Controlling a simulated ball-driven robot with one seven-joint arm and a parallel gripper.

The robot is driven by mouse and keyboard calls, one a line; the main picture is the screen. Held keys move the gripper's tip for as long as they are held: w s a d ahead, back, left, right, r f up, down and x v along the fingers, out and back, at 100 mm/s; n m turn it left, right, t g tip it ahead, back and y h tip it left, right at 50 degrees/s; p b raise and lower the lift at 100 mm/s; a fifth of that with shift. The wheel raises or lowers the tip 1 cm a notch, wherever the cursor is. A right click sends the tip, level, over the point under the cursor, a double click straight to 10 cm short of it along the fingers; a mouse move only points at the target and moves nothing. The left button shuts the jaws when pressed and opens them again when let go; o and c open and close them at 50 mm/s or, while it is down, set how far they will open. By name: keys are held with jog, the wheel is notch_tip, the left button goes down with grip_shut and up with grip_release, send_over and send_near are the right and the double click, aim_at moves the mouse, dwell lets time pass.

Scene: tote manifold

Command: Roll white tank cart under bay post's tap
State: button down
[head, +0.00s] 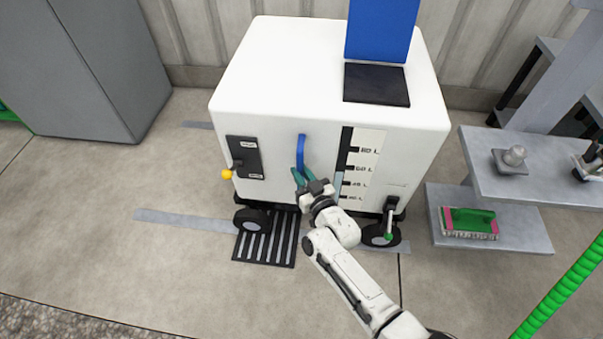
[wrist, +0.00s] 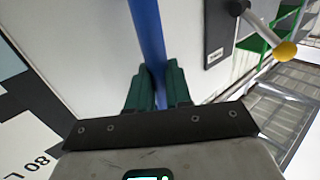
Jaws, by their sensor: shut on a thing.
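The white tank cart (head: 265,75) stands upright on black wheels (head: 252,221) against the back wall in the head view. Its front has a blue vertical handle (head: 301,150), a litre scale (head: 362,165) and a lever with a yellow knob (head: 227,174). A green-tipped lever (head: 388,236) is by the right wheel. On top are a black square (head: 376,84) and an upright blue panel (head: 382,30). My gripper (head: 301,178) is shut on the handle; its green fingers (wrist: 155,88) clasp the blue bar (wrist: 146,35) in the wrist view. I cannot make out the bay post's tap.
A floor grate (head: 266,243) lies under the cart's front edge, between grey floor strips (head: 185,219). Grey shelves (head: 545,190) with a brush (head: 470,222) stand close on the right. A grey cabinet (head: 95,70) is left. Floor at front left is clear.

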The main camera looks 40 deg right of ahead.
jog(key=shift+w+d+r, duration=0.15)
jog(key=shift+d+r, duration=0.15)
jog(key=shift+d, duration=0.35)
jog(key=c, duration=1.1)
grip_release()
jog(key=shift+d, duration=0.2)
jog(key=shift+s+a+f, duration=0.2)
jog(key=shift+a, duration=0.2)
jog(key=s+p, duration=0.1)
jog(key=s, duration=0.2)
jog(key=s+a+p, duration=0.1)
jog(key=s, duration=0.3)
jog(key=s+a+p, duration=0.1)
jog(key=s, duration=0.2)
jog(key=shift+s, duration=0.15)
jog(key=shift+a, duration=0.1)
